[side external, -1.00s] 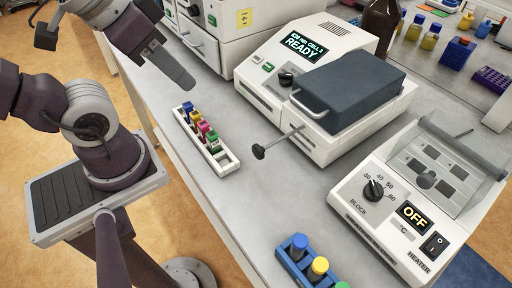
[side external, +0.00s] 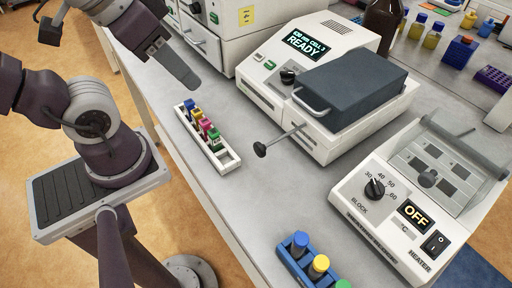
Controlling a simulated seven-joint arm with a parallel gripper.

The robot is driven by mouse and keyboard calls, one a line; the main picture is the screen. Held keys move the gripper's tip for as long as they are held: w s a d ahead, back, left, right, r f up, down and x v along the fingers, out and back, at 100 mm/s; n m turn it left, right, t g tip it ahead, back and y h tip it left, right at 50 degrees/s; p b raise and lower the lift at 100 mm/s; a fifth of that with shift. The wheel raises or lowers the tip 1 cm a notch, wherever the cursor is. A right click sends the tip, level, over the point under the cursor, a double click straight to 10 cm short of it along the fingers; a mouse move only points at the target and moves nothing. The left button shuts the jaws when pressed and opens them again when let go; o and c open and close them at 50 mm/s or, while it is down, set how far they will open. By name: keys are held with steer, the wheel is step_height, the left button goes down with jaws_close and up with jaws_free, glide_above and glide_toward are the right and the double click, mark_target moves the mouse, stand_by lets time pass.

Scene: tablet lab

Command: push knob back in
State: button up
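A dark round knob (side external: 260,149) sits at the end of a thin metal rod (side external: 284,136). The rod sticks out, pulled well clear, from the front of a white instrument (side external: 322,147) whose display reads READY. A dark grey lid with a light handle covers this end of the instrument. My gripper (side external: 188,80) hangs above the bench at the upper left, apart from the knob and nothing visible held in it. I see it from the side as one dark end, so its opening is hidden.
A white rack (side external: 228,160) with several coloured vials stands between my gripper and the knob. A heater (side external: 405,205) marked OFF stands at right, and a blue vial rack (side external: 287,262) at the front. Bare bench (side external: 270,195) lies before the knob.

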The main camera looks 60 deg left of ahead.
steer(key=shift+o, duration=1.4)
steer(key=w+d, duration=0.1)
steer(key=w+f+g, duration=0.1)
steer(key=w+d+g, duration=0.1)
steer(key=w, duration=0.1)
steer(key=shift+w+d+f, duration=0.1)
steer(key=shift+d+f, duration=0.15)
steer(key=shift+d, duration=0.1)
steer(key=g, duration=0.3)
glide_above(259, 145)
steer(key=f, duration=0.5)
steer(key=shift+a+f, duration=0.35)
steer(key=shift+a, duration=0.05)
steer(key=shift+g, duration=0.3)
steer(key=f, duration=0.8)
steer(key=shift+d+f, duration=0.1)
steer(key=shift+d, duration=0.3)
jaws_close()
steer(key=shift+w, duration=0.1)
